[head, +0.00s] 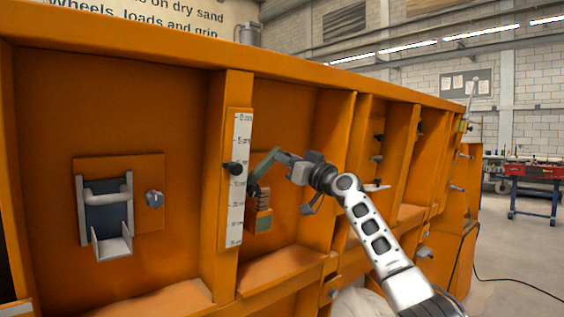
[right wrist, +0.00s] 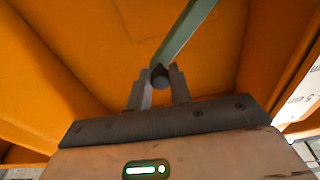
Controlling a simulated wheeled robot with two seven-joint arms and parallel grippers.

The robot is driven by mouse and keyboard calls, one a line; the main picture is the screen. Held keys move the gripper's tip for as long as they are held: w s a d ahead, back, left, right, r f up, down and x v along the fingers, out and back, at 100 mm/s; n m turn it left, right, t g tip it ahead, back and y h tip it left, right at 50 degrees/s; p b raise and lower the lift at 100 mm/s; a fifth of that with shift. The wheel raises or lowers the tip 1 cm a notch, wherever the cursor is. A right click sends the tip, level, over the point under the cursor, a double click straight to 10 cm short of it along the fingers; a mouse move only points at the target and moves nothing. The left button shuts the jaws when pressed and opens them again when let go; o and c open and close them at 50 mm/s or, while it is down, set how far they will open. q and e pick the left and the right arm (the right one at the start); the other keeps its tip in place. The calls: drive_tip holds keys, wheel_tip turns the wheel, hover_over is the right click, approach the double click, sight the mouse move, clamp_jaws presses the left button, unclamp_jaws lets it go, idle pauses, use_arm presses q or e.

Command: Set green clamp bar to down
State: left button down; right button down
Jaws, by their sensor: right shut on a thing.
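The green clamp bar (head: 264,163) is on the orange sandbed side wall, just right of the white scale. In the head view it slants up to the right from a dark mount at its lower left end. My right gripper (head: 281,156) is at the bar's upper end, reaching in from the right. In the right wrist view the bar (right wrist: 188,30) runs from the top down to a dark round knob between the fingers of my right gripper (right wrist: 158,82), which is shut on this end. My left gripper is not in view.
A scale strip (head: 239,180) with a black pointer knob stands left of the bar. A grey bracket with a handle (head: 106,205) and a small knob (head: 154,199) sit further left. Orange upright ribs (head: 343,170) flank the bay. A red tool cart (head: 540,171) stands far right.

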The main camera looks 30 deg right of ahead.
use_arm(q)
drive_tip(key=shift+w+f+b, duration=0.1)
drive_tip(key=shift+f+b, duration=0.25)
drive_tip(key=shift+b, duration=0.75)
use_arm(e)
wheel_tip(320, 180, down, 8)
drive_tip(key=w+d+m+h, duration=0.1)
drive_tip(key=d+m, duration=0.1)
drive_tip(key=m, duration=0.7)
drive_tip(key=shift+w+d+m+h, duration=0.3)
drive_tip(key=shift+w, duration=0.1)
drive_tip(key=shift+f, duration=0.1)
drive_tip(key=c, duration=1.6)
unclamp_jaws()
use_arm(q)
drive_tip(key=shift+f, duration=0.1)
use_arm(e)
drive_tip(key=shift+o, duration=0.3)
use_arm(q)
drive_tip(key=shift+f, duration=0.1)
use_arm(e)
drive_tip(key=shift+s, duration=0.1)
use_arm(q)
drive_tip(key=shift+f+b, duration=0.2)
drive_tip(key=shift+b, duration=0.55)
use_arm(e)
drive_tip(key=v, duration=1.5)
drive_tip(key=shift+s, duration=0.4)
